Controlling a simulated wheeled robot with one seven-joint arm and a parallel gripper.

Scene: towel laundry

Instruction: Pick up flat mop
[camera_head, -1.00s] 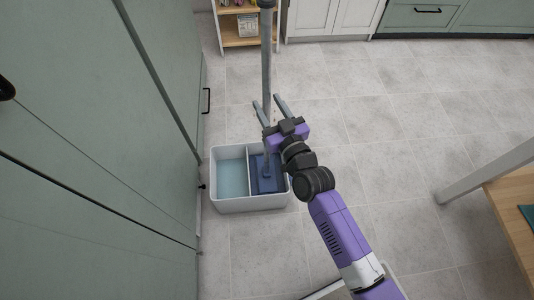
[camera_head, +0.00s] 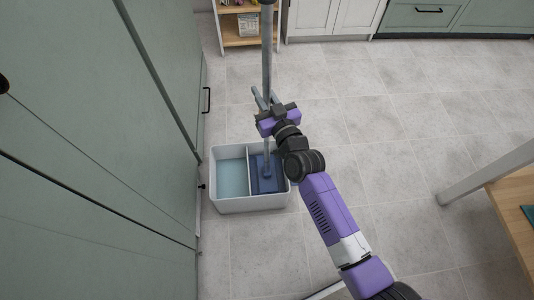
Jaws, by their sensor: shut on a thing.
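The flat mop has a long grey pole (camera_head: 267,60) that stands nearly upright, with its blue head (camera_head: 267,173) down in the right compartment of a white two-part bucket (camera_head: 250,203). My gripper (camera_head: 265,97) is at the pole, above the bucket, with its fingers closed around the pole. Part of the pole is hidden behind my gripper. The left compartment of the bucket holds pale blue water or a pale blue bottom; I cannot tell which.
Green cabinets (camera_head: 100,130) stand close along the left, near the bucket. A wooden shelf (camera_head: 245,38) is behind the pole. A wooden table (camera_head: 510,205) with a light leg is at the right. The tiled floor (camera_head: 390,120) between is clear.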

